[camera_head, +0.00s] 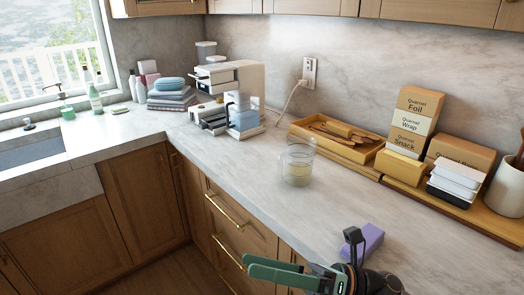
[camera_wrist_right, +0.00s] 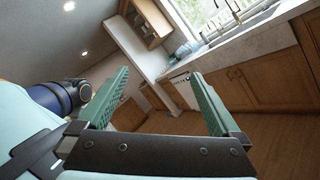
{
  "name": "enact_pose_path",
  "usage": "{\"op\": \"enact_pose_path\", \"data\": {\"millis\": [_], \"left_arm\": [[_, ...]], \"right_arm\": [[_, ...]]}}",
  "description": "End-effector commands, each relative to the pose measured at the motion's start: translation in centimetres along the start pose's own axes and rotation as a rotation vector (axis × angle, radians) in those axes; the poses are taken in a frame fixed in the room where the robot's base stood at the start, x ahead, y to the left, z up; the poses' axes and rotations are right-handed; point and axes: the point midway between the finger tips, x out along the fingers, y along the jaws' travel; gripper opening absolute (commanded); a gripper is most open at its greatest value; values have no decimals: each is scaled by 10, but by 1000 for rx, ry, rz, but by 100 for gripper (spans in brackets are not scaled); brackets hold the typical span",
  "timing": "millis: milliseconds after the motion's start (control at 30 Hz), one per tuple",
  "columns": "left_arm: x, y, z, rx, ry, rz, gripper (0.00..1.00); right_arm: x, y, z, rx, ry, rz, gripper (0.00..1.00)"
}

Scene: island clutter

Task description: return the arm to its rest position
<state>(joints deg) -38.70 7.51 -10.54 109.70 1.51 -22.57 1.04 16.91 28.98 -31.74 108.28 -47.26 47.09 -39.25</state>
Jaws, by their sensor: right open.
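My right gripper (camera_head: 290,272) shows at the bottom of the head view, in front of the counter (camera_head: 235,175) edge and pointing left. In the right wrist view its two green fingers (camera_wrist_right: 157,105) stand wide apart with nothing between them. Beyond the fingers that view shows the floor, cabinets and the sink area at a tilt. My left gripper is in neither view.
A purple block (camera_head: 371,240) lies on the counter close behind my right gripper. A clear glass jar (camera_head: 297,165) stands further back. A wooden tray (camera_head: 365,157), stacked boxes (camera_head: 415,115) and a coffee machine (camera_head: 240,85) line the wall. The counter's front middle is clear.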

Motion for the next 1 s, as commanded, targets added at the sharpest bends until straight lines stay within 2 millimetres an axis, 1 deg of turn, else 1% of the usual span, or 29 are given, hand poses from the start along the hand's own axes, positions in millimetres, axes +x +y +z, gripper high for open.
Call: {"op": "enact_pose_path", "data": {"millis": [33, 67, 133, 167, 200, 267, 300, 367, 400, 467, 500, 567, 600, 700, 800, 1000], "left_arm": [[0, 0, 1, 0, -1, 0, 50], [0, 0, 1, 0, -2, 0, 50], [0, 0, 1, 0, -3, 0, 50], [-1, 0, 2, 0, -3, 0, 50], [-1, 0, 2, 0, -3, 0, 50], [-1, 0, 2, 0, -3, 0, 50], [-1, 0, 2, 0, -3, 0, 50], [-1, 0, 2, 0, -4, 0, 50], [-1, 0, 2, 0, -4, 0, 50], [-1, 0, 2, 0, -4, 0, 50], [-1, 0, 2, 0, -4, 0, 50], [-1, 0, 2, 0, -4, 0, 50], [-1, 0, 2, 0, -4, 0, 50], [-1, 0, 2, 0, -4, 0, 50], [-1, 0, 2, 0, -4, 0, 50], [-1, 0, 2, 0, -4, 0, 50]], "right_arm": [[-6, -11, 5, 157, -144, -21, 100], [-13, -20, 10, 252, -230, -36, 100], [-33, -43, 15, 476, -433, -72, 100], [-44, -54, 14, 574, -519, -87, 100], [-60, -70, 11, 704, -635, -108, 100], [-88, -96, -2, 902, -810, -142, 100], [-109, -112, -16, 1033, -928, -165, 100], [-140, -133, -44, 1223, -1101, -198, 100], [-159, -145, -66, 1336, -1209, -220, 100], [-185, -157, -101, 1496, -1364, -248, 100], [-201, -163, -126, 1592, -1462, -265, 100], [-221, -167, -162, 1719, -1597, -290, 100], [-232, -167, -185, 1793, -1678, -305, 100], [-252, -163, -232, 1935, -1843, -332, 100], [-263, -158, -263, 2021, -1951, -350, 100], [-263, -157, -264, 2026, -1959, -350, 100]]}}
